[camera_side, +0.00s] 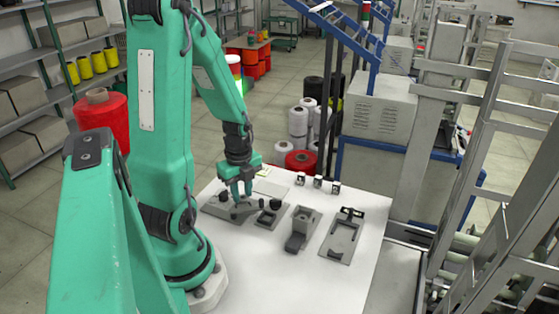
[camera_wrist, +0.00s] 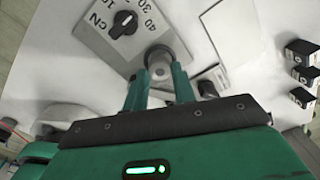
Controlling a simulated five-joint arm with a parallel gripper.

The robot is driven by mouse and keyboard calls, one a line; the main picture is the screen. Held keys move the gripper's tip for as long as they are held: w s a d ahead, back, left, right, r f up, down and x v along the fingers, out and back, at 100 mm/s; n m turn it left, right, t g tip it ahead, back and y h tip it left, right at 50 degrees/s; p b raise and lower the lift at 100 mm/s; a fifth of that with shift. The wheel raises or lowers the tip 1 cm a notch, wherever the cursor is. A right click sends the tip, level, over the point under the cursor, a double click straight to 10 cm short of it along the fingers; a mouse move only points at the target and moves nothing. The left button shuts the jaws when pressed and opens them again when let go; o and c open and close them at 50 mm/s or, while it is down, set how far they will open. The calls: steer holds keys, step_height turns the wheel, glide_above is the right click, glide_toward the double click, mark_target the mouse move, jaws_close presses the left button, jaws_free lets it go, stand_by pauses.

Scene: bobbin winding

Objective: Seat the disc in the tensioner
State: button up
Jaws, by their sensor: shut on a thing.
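In the wrist view my gripper (camera_wrist: 158,82) is shut on a grey round piece (camera_wrist: 160,62), which I take to be the disc. The fingers hide part of it. It is at the edge of a grey plate (camera_wrist: 95,40) with a black dial knob (camera_wrist: 123,23) and printed numbers; this plate looks like the tensioner. I cannot tell whether the disc touches the plate or is above it. In the side view my gripper (camera_side: 239,190) points down over this plate, beside the dark knob (camera_side: 223,196), and the disc is too small to make out.
To the right on the white table (camera_side: 350,285) are a plate with a dark square holder (camera_side: 269,205), a grey block (camera_side: 299,238) and a plate with a black frame (camera_side: 342,240). Three small black boxes (camera_side: 318,181) stand behind. The table front is clear.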

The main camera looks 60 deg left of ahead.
steer(key=shift+f, duration=0.7)
stand_by(1.5)
steer(key=o, duration=0.8)
steer(key=shift+o, duration=0.2)
steer(key=shift+r, duration=0.1)
steer(key=shift+r, duration=3.45)
